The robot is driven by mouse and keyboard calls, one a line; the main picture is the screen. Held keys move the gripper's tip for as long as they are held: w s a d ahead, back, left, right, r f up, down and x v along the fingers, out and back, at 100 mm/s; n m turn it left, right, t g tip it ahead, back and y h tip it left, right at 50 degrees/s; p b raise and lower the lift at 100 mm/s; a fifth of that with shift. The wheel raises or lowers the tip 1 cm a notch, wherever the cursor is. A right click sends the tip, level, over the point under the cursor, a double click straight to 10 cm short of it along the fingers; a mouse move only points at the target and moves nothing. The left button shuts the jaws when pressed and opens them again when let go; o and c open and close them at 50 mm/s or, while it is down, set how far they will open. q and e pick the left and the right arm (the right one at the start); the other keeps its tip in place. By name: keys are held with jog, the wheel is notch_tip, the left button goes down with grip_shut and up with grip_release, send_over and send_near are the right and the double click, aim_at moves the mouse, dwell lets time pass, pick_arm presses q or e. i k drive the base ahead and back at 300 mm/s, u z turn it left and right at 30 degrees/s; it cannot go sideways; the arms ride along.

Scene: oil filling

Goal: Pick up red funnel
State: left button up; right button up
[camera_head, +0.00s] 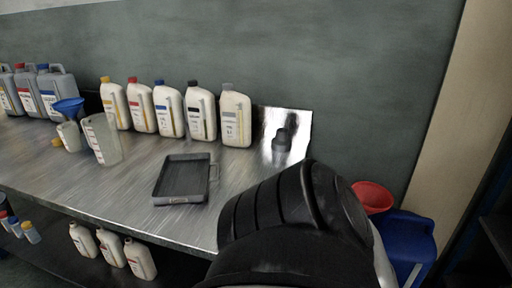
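The red funnel (372,196) is at the right of the head view, just above a blue container (408,243). Its wide mouth faces up, and its lower part is hidden behind my arm, so I cannot tell whether it sits in the container. A large black and white link of my arm fills the lower middle and covers the area left of the funnel. Neither gripper's fingers show in this view.
A metal workbench (235,178) holds a black tray (184,179), several white bottles (171,112), grey jugs, a measuring jug (102,140) and a blue funnel (69,107). More bottles stand on the shelf below. A grey wall rises behind; a beige post stands right.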

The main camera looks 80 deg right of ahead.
aim_at(374, 198)
jog(key=u, duration=0.05)
jog(key=i, duration=0.35)
jog(key=z, duration=0.8)
jog(key=k, duration=1.25)
jog(key=z, duration=1.3)
jog(key=i, duration=0.2)
jog(key=z, duration=0.15)
